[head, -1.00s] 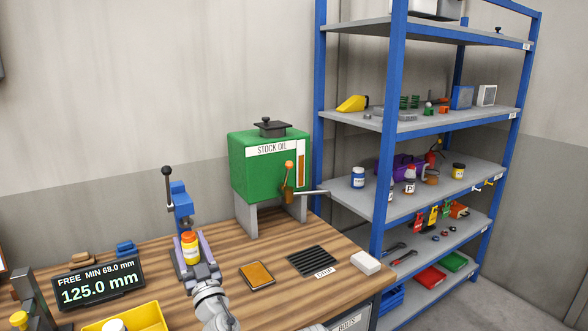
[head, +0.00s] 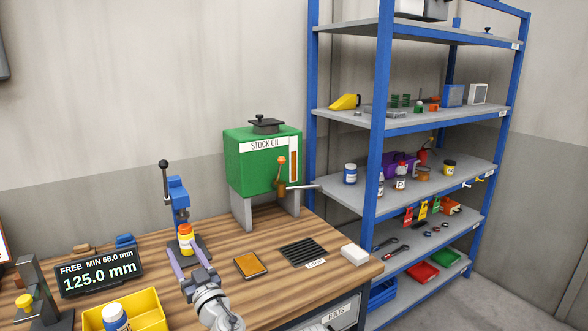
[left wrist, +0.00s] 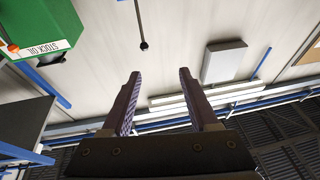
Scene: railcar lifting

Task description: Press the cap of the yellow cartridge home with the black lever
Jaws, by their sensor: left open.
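The yellow cartridge (head: 187,245) with a white label and a red-orange cap (head: 185,230) stands upright at the foot of the blue press (head: 178,196). The black lever (head: 165,178) rises steeply at the press's left side and ends in a round knob. The knob also shows in the left wrist view (left wrist: 144,45), beyond the fingertips. My left gripper (head: 189,261) is open and empty, its fingers spread just in front of the cartridge; the fingers show apart in the left wrist view (left wrist: 159,75). My right gripper is not in view.
A display (head: 100,273) reads 125.0 mm, FREE MIN 68.0 mm. A yellow bin (head: 151,310) holding a white-capped jar is at front left. The green stock oil tank (head: 250,165) stands behind right; an orange pad (head: 252,267) and black grate (head: 303,251) lie right of my gripper.

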